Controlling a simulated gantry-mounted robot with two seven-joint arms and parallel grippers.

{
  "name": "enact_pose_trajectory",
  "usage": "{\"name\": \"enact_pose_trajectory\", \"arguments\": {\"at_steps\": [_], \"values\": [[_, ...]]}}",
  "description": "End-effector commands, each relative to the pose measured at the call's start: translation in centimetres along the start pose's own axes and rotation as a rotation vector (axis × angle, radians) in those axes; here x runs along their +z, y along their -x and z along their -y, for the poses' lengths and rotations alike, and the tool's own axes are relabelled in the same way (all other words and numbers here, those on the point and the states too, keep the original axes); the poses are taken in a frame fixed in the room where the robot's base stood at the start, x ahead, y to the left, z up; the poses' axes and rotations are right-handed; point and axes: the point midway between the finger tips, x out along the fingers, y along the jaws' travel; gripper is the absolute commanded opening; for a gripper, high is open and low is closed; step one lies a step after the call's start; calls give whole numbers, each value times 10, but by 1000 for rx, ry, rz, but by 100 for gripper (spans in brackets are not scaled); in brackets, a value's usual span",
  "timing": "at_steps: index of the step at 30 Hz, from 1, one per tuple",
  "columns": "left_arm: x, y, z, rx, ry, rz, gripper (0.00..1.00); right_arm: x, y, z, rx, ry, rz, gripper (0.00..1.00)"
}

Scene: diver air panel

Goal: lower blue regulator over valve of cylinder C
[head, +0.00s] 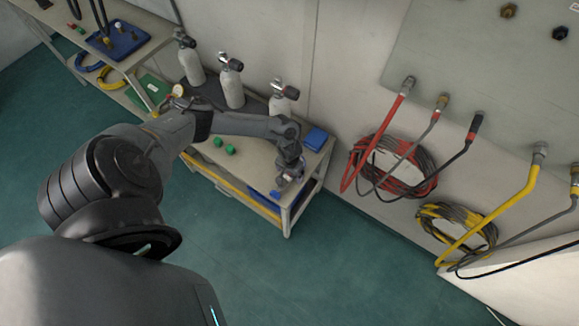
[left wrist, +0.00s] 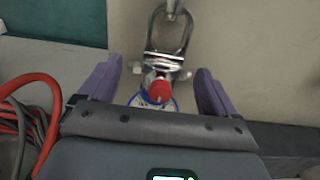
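My left gripper (head: 288,180) is low over the right end of the bench in the head view. In the left wrist view its two purple-grey fingers (left wrist: 158,88) stand apart. Between them is a regulator (left wrist: 162,62) with a chrome yoke, a red knob and a blue ring. A narrow gap shows on each side of it, and I see no clear contact with the fingers. Three grey cylinders with dark-topped valves stand at the back of the bench: left (head: 192,68), middle (head: 232,90) and right (head: 280,105). Their letters cannot be read. My right gripper is out of view.
A blue box (head: 315,139) sits at the bench's back right corner, and two green knobs (head: 224,145) lie mid-bench. Red (head: 395,150) and yellow (head: 480,225) hoses hang on the wall to the right. The left wrist view shows a red hose (left wrist: 45,110) at left.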

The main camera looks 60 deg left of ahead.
Motion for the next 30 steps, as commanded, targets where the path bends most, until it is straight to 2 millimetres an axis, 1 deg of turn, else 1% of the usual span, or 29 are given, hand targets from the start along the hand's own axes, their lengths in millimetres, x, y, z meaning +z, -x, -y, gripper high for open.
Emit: {"name": "enact_pose_trajectory", "arguments": {"at_steps": [8,11,13,17,24,30], "values": [[1,0,0,-1,-1,2,100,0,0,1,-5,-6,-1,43],[1,4,0,0,-1,1,100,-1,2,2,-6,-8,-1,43],[1,10,0,0,-1,1,100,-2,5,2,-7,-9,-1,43],[0,28,1,-1,-1,0,100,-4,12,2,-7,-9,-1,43],[0,71,0,0,0,-1,100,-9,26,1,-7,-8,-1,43],[0,96,0,0,-1,0,100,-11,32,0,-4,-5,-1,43]]}}
